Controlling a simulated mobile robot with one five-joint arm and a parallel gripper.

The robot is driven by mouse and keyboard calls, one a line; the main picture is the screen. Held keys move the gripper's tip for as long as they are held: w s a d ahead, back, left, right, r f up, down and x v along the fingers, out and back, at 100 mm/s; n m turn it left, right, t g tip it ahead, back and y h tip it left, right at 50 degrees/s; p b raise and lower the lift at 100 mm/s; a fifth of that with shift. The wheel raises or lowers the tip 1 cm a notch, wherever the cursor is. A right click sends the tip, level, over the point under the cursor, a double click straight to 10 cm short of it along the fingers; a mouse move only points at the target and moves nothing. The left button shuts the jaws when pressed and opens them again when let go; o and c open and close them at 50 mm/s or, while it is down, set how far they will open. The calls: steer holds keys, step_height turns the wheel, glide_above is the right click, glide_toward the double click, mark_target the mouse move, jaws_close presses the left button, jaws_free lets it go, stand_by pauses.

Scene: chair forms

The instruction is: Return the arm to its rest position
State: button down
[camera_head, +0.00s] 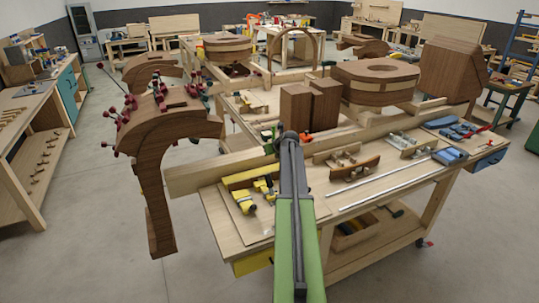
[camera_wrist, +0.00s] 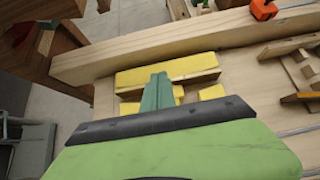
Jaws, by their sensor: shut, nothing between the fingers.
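My arm (camera_head: 299,240), green with a dark grey forward section, reaches from the bottom of the head view out over the workbench (camera_head: 225,225). Its dark far end shows near the brown wooden blocks. In the wrist view my gripper (camera_wrist: 160,77) has its two teal fingers together, shut and empty. The fingers appear in front of yellow pieces (camera_wrist: 168,72) on the bench. I cannot tell how far above the bench they are. The fingers cannot be made out in the head view.
A long wooden beam (camera_head: 220,170) runs across the bench. Brown blocks (camera_head: 295,108), a curved brown chair form (camera_head: 165,130) with red-handled clamps, and a round-topped form (camera_head: 375,72) stand nearby. Hand planes (camera_head: 355,169) and blue tools (camera_head: 450,155) lie right. Grey floor (camera_head: 95,235) is open at left.

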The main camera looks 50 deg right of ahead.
steer(key=w+a+f+n+y+b, duration=0.1)
steer(key=w+a+f+b, duration=0.15)
steer(key=w+a, duration=0.4)
steer(key=w+a+f+n+y+b, duration=0.1)
steer(key=w+a+f+b, duration=0.15)
steer(key=a, duration=0.65)
steer(key=w+a+f+n+y+b, duration=0.1)
steer(key=w+a+f+n+b, duration=0.15)
steer(key=w+a, duration=0.4)
steer(key=s+a+f+n+g+y+b, duration=0.1)
steer(key=a+f+n+b, duration=0.15)
steer(key=a, duration=0.85)
steer(key=s+a+f+n+y+b, duration=0.1)
steer(key=a+f+n+b, duration=0.2)
steer(key=a, duration=0.9)
steer(key=s+a+f+n+g+b, duration=0.2)
steer(key=s+a+f+n+b, duration=0.1)
steer(key=s+a+f+n, duration=0.55)
steer(key=s+a+f+n+g+b, duration=0.25)
steer(key=s+a+n, duration=0.4)
steer(key=a, duration=0.45)
steer(key=s+d+f+n+g+h, duration=0.1)
steer(key=s+d+n+g, duration=0.1)
steer(key=s+n, duration=1)
steer(key=n+g, duration=0.1)
steer(key=n, duration=0.2)
steer(key=shift+f+g, duration=0.25)
steer(key=shift+g, duration=0.1)
